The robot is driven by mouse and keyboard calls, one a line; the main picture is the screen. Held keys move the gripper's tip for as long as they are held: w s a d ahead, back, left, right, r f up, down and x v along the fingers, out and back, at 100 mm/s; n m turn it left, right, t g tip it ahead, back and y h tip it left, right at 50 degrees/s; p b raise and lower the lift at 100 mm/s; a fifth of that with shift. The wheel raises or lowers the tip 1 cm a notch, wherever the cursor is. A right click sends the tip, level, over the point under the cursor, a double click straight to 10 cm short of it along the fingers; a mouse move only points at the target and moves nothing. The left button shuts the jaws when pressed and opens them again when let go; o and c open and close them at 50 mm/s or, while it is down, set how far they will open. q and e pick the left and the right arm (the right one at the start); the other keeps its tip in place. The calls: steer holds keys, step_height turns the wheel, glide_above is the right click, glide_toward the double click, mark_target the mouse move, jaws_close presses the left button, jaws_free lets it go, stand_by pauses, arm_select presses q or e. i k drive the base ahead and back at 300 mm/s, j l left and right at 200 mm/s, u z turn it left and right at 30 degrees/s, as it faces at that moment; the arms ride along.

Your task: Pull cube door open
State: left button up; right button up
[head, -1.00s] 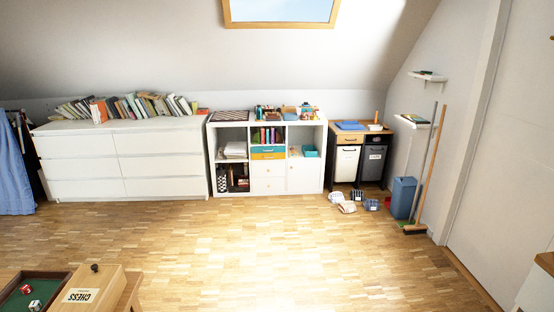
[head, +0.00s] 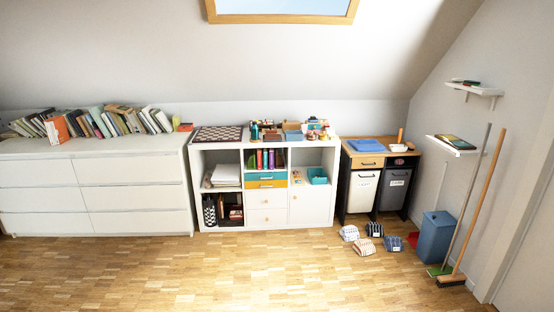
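A white cube shelf (head: 336,151) stands against the back wall, near the middle of the head view. Its lower right cube has a white door (head: 311,206) with a small round knob near its upper left. The door looks shut. To its left in the same shelf are two small white drawers (head: 267,208) with knobs, and above them a teal and a yellow drawer (head: 266,184). Neither of my grippers shows in the head view.
A white dresser (head: 130,181) with books on top stands left of the shelf. A wooden cart (head: 366,160) with two bins stands right of it. Several small striped items (head: 364,246) lie on the floor before the cart. A blue bin (head: 434,238) and brooms stand farther right. The floor (head: 240,272) ahead is clear.

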mark_target(306, 206)
steer(key=i, duration=3.7)
steer(key=u, duration=0.05)
